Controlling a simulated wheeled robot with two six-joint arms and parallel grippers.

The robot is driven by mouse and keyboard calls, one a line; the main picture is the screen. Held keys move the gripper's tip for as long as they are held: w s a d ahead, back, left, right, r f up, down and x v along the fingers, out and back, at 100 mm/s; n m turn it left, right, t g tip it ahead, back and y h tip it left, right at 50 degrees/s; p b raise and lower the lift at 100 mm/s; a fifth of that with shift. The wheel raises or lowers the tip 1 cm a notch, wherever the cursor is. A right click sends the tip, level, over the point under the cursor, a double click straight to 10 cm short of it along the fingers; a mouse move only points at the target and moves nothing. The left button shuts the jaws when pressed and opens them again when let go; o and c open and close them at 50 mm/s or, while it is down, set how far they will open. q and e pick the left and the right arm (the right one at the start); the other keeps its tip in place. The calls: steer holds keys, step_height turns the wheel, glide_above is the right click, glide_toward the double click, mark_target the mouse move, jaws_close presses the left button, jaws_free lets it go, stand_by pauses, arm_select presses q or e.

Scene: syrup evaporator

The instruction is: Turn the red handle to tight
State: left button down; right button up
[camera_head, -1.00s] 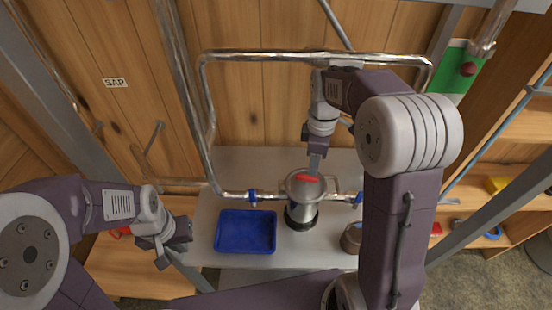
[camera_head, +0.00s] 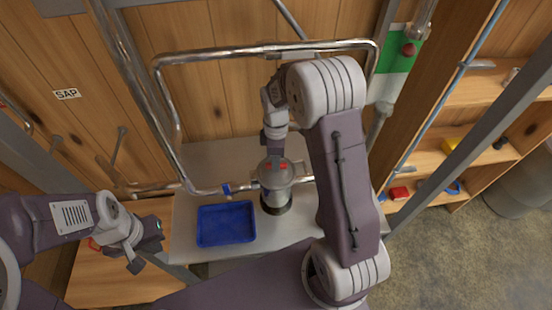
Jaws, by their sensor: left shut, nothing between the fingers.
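A red handle (camera_head: 283,167) lies across the top of an upright metal canister (camera_head: 276,196) on the pale bench. My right gripper (camera_head: 274,157) points down at the canister's top. Its fingers cover the middle of the handle, and red shows on both sides of them. I cannot tell whether they grip the handle or only stand over it. My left gripper (camera_head: 136,264) is shut and empty at the lower left, well apart from the canister. No tight mark on the canister is readable.
A blue tray (camera_head: 226,223) stands just left of the canister. A metal pipe loop (camera_head: 262,50) frames the bench. A red knob (camera_head: 409,49) sits by a green panel (camera_head: 398,62) at upper right. Shelves (camera_head: 468,156) with small items stand at right.

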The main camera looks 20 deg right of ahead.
steer(key=shift+f, duration=0.6)
jaws_close()
